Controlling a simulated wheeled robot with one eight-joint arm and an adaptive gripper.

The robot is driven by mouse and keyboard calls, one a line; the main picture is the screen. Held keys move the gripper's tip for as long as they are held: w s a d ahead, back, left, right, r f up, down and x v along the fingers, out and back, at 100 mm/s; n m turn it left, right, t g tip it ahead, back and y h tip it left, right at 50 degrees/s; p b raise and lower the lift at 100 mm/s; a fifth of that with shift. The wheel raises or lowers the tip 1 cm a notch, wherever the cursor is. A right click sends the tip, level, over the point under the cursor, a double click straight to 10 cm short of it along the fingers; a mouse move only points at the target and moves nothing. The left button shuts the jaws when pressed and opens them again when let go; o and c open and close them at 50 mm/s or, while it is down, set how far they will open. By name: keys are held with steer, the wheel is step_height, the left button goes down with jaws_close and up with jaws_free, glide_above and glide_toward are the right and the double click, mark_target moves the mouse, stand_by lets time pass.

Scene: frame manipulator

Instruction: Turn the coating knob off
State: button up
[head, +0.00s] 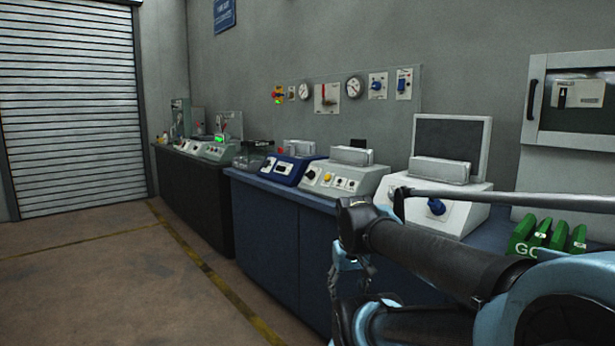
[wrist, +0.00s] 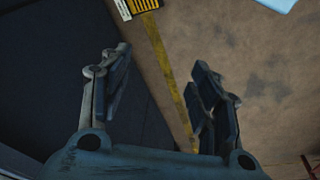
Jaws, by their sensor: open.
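No legible label marks the coating knob, so I cannot tell for certain which control it is. A blue knob (head: 436,206) sits on the front of the white machine (head: 467,212) on the blue bench, just beyond my arm. A second blue knob (head: 376,86) is on a wall plate. My gripper (head: 352,270) hangs low in front of the bench, left of and below the machine's blue knob and apart from it. In the wrist view my gripper (wrist: 160,75) is open and empty, with floor and a dark surface beyond its fingers.
The blue bench (head: 268,218) also carries a beige console (head: 342,179) and a blue console (head: 292,169). Green blocks (head: 548,236) stand at the right, partly behind my arm. A wall cabinet (head: 569,105) hangs above them. The floor (head: 110,265) at left is clear.

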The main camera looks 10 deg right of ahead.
steer(key=w+d+r+n+h, duration=0.15)
steer(key=w+r+n, duration=0.25)
steer(key=w+r, duration=1)
step_height(320, 180, up, 15)
steer(key=n+t+h, duration=0.4)
steer(key=n+h, duration=0.1)
steer(key=n, duration=0.5)
glide_above(308, 171)
steer(key=s+a, duration=0.8)
steer(key=s, duration=0.1)
steer(key=shift+y, duration=0.25)
steer(key=x, duration=1.6)
steer(key=shift+w+d+f, duration=0.1)
steer(key=shift+w+f, duration=0.05)
steer(key=shift+w, duration=0.2)
steer(key=c, duration=1)
